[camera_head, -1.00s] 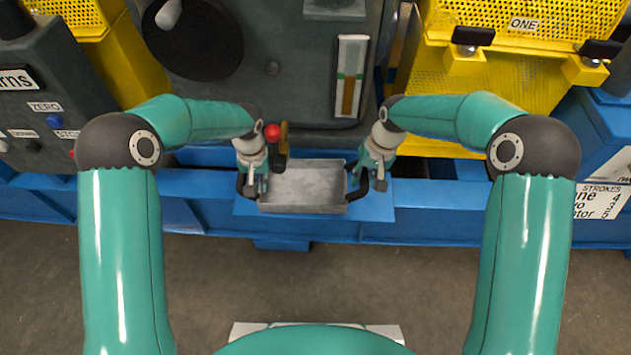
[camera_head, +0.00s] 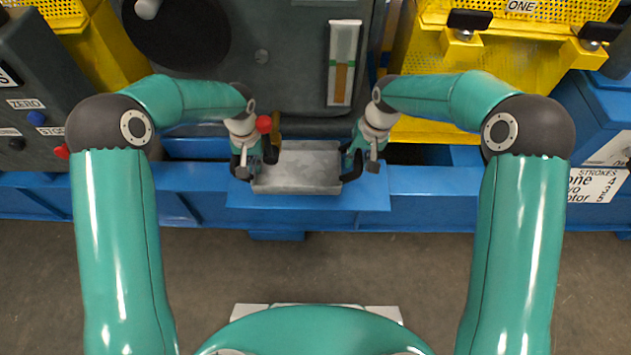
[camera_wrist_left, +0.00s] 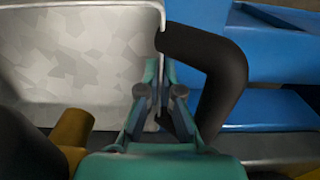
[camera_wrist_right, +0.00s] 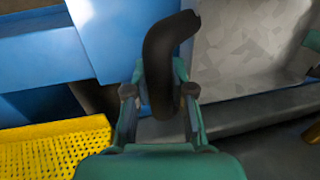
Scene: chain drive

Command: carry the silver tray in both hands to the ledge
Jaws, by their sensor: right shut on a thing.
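The silver tray (camera_head: 297,172) is a shallow grey metal box with a dark handle at each end. In the head view it is over the blue ledge plate (camera_head: 372,194); I cannot tell whether it touches it. My right gripper (camera_wrist_right: 159,92) is shut on the tray's right handle (camera_wrist_right: 163,50), which stands between its fingers. My left gripper (camera_wrist_left: 162,90) is at the tray's other end, its fingers close together near the tray wall and inside the bend of the left handle (camera_wrist_left: 225,75). Whether it grips anything is unclear.
A red knob (camera_head: 264,124) stands close beside my left gripper. The dark grey machine (camera_head: 290,60) rises behind the tray. Yellow perforated guards (camera_head: 415,90) are at the right. The floor (camera_head: 330,265) in front of the blue beam is clear.

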